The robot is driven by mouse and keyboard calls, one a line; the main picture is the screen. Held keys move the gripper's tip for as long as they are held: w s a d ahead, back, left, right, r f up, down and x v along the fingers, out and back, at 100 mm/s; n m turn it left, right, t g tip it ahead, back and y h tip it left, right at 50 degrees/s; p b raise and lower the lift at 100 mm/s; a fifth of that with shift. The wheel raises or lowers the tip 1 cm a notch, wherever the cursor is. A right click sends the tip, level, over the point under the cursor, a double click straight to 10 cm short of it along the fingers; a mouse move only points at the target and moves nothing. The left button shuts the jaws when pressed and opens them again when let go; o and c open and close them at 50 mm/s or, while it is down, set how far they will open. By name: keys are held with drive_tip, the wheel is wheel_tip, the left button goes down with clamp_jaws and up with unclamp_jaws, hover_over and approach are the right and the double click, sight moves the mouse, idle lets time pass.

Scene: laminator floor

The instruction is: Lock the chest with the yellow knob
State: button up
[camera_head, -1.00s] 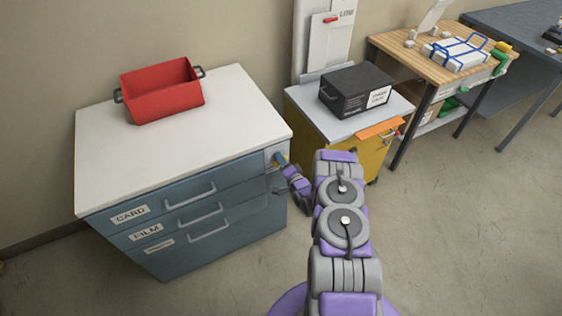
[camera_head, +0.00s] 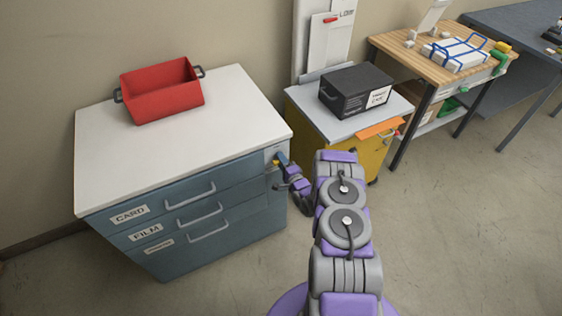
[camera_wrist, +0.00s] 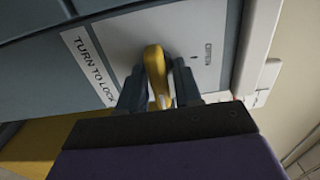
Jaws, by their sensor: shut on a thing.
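The chest (camera_head: 235,192) is a blue-grey drawer unit with a white top, at the left in the head view. The yellow knob (camera_wrist: 155,72) sits on a pale plate (camera_wrist: 120,42) marked "TURN TO LOCK" in the wrist view. My gripper (camera_wrist: 158,92) is shut on the knob, one dark finger on each side of it. In the head view my gripper (camera_head: 279,162) is at the upper right corner of the chest's front, where the knob is mostly hidden. The drawers look closed.
A red bin (camera_head: 162,92) stands on the chest top. A yellow cabinet (camera_head: 368,158) with a black box (camera_head: 352,92) on it stands to the right. A wooden bench (camera_head: 400,48) is beyond it. The floor (camera_head: 470,240) at the right is clear.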

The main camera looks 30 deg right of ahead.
drive_tip(key=shift+s+d+f, duration=0.1)
drive_tip(key=shift+d+f, duration=0.05)
drive_tip(key=shift+d, duration=0.05)
drive_tip(key=o, duration=0.7)
drive_tip(key=shift+d, duration=0.1)
drive_tip(key=shift+o, duration=0.2)
drive_tip(key=s+p, duration=0.3)
drive_tip(key=s, duration=1.4)
drive_tip(key=shift+d+p, duration=0.3)
drive_tip(key=shift+p, duration=0.05)
drive_tip(key=shift+s, duration=0.1)
